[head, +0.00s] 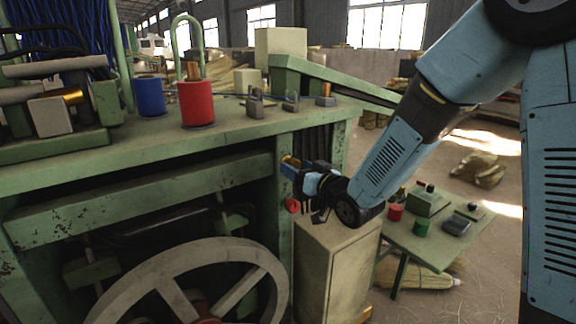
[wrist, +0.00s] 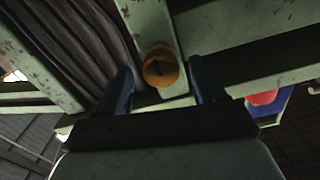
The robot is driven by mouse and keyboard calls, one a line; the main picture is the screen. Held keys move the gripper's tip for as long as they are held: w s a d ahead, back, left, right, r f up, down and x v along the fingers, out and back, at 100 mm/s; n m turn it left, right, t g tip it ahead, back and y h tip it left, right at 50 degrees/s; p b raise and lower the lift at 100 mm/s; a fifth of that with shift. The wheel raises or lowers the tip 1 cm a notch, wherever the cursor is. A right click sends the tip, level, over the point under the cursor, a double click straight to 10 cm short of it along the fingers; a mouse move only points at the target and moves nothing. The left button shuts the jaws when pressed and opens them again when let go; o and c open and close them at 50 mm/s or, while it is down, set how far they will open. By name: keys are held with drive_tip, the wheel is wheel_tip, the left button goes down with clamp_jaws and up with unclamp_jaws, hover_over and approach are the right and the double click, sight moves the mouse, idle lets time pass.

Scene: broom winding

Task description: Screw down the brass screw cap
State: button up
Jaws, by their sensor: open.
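The brass screw cap (wrist: 160,68) shows in the wrist view as a round, orange-gold piece with a dark slot. It sits against a worn, pale green bar of the machine (wrist: 150,25). My gripper (wrist: 162,92) is open, with one dark blue finger on each side of the cap's lower part in the picture. I cannot tell whether either finger touches it. In the head view my gripper (head: 288,167) is at the green machine's right front leg, below the worktop. A small gold patch shows there beside the fingers; the gripper hides most of that spot.
A red pot (head: 197,103) and a blue pot (head: 150,96) stand on the worktop (head: 235,132). A red knob (head: 293,205) is just below my gripper. A beige cabinet (head: 335,262) stands under my wrist, with a low green table (head: 440,243) to its right.

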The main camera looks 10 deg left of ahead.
drive_tip(key=shift+x, duration=1.25)
drive_tip(key=c, duration=1.1)
drive_tip(key=shift+o, duration=0.2)
